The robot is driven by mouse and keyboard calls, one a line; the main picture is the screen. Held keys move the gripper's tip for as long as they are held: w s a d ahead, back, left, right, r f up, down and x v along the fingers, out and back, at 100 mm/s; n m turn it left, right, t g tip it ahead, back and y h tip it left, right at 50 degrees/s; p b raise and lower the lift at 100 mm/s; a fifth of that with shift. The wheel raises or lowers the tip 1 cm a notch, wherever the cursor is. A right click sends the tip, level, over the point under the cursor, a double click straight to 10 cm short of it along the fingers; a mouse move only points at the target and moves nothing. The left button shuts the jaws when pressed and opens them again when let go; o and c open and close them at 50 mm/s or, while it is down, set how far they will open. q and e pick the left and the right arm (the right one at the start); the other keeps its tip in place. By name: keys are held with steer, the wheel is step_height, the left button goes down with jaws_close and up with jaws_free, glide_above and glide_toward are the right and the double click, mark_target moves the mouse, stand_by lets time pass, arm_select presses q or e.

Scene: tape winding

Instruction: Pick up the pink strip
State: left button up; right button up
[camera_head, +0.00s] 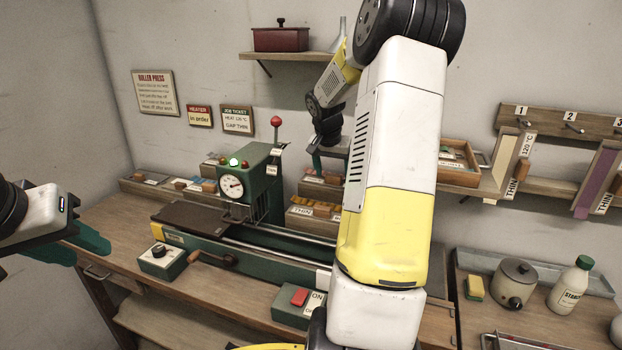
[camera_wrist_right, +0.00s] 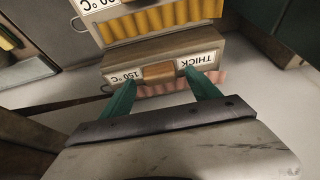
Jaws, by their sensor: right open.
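In the right wrist view, pink ribbed material (camera_wrist_right: 152,88) shows in a wooden bin (camera_wrist_right: 158,57) labelled 150 °C and THICK; single strips are hard to tell apart. My right gripper (camera_wrist_right: 160,79) is open, its teal fingers spread at either side of the bin's wooden handle and over the pink material. Contact cannot be told.
A green press (camera_head: 262,185) with a gauge and red-knobbed lever stands left of the right gripper. A bin of yellow-orange strips (camera_wrist_right: 160,20) adjoins the pink one. A shelf with a red box (camera_head: 281,39) is above. Hanging strips and a starch bottle (camera_head: 571,286) are at right.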

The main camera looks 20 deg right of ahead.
steer(key=shift+w+d+f, duration=0.1)
steer(key=shift+f, duration=0.35)
steer(key=c, duration=1.5)
steer(key=shift+r, duration=0.1)
steer(key=shift+c, duration=0.2)
